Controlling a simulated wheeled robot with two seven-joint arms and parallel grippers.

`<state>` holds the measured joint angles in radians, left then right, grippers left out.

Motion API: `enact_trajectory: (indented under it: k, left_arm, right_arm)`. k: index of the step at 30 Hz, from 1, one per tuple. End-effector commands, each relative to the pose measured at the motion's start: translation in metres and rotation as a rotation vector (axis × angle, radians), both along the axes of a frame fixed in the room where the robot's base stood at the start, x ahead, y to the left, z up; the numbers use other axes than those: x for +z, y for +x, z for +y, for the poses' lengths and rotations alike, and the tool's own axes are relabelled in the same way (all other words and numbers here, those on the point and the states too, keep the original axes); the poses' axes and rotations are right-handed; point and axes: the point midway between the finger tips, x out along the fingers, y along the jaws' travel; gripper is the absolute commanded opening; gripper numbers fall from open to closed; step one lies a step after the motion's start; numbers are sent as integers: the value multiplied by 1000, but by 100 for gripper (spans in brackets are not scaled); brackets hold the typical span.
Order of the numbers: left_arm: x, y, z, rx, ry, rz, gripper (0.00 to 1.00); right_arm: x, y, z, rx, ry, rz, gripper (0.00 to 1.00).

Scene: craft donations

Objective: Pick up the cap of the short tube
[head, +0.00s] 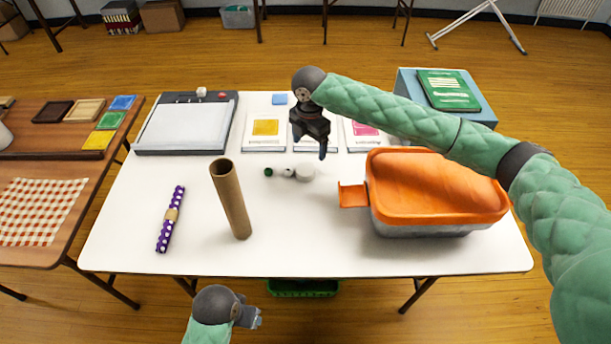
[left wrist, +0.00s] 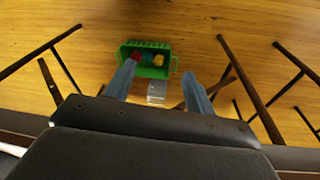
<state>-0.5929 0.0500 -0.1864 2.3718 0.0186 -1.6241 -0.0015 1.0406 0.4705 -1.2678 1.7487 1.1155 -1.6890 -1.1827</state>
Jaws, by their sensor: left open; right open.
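A tall brown cardboard tube (head: 233,205) stands on the white table, left of centre. Right of it, a small green round piece (head: 268,172), a small white piece (head: 288,172) and a larger white round piece (head: 305,173) sit close together. I cannot tell which of them, if any, is the short tube's cap; no short tube shows clearly. My right gripper (head: 312,149) is open, pointing down, above and behind the white round piece, apart from it. My left gripper (head: 256,318) is open, low in front of the table; its two fingers show apart in the left wrist view (left wrist: 160,82).
An orange-lidded box (head: 420,234) with an orange tab stands at right. A purple dotted roll (head: 165,233) lies at left, a paper trimmer (head: 185,130) at back left. A green crate (left wrist: 128,68) with yarn balls is on the floor. The table's front middle is clear.

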Motion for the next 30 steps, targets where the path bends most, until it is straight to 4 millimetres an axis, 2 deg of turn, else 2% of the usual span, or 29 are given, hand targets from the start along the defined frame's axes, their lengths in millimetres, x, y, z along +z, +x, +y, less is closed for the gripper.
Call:
enact_trajectory:
  k: [3, 6, 17, 19, 30]
  left_arm:
    - [21, -9, 2, 0, -4, 0, 55]
    - [30, -12, 3, 0, -4, 2, 55]
    - [19, -8, 4, 3, 3, 11, 55]
    - [13, -6, 3, 4, 4, 11, 55]
    - [-47, 7, 1, 2, 13, 15, 55]
  right_arm:
    - [-7, 0, 0, 0, 0, 0, 80]
    - [-10, 0, 0, 0, 0, 0, 80]
    - [-36, -1, 1, 0, 0, 0, 80]
    - [-40, -2, 2, 0, -1, 1, 80]
    - [-76, -7, 5, 0, -1, 1, 80]
